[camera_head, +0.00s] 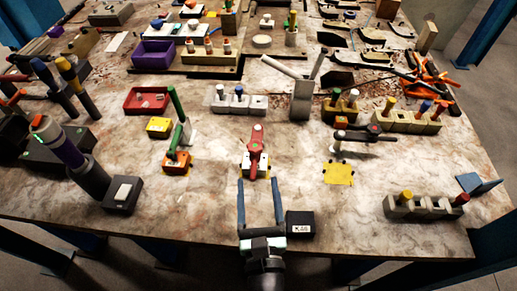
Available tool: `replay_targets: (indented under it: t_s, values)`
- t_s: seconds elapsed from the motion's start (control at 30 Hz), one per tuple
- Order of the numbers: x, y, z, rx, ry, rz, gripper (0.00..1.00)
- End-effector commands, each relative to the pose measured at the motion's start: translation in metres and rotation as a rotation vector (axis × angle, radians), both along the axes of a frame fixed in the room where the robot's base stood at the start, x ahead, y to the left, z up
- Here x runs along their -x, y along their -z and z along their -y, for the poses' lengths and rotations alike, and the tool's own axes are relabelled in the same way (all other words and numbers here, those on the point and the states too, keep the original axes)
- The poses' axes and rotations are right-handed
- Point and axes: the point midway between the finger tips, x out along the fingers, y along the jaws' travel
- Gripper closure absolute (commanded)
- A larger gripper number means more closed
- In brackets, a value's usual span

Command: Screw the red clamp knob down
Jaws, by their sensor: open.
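A pale pin tip shows at the knob's top. My gripper (260,183) is open, with its two blue fingers pointing forward, at the near side of the knob's block. Nothing shows between the fingers. From this view I cannot tell the height of the fingertips over the table.
A black box (300,224) stands close to the right of my gripper. An orange clamp with a green handle (177,160) stands to the left. A yellow patch (338,173) lies to the right, and a grey peg block (425,208) beyond it.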

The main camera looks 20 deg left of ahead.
Motion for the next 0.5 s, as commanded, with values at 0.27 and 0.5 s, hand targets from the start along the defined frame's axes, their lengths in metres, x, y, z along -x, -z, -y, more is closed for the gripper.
replay_targets:
  t_s: [0.27, 0.5]
  values:
    - [-0.048, -0.004, -0.023, 0.001, 0.000, 0.004, 0.30]
    - [-0.077, -0.002, -0.036, 0.001, 0.000, 0.003, 0.30]
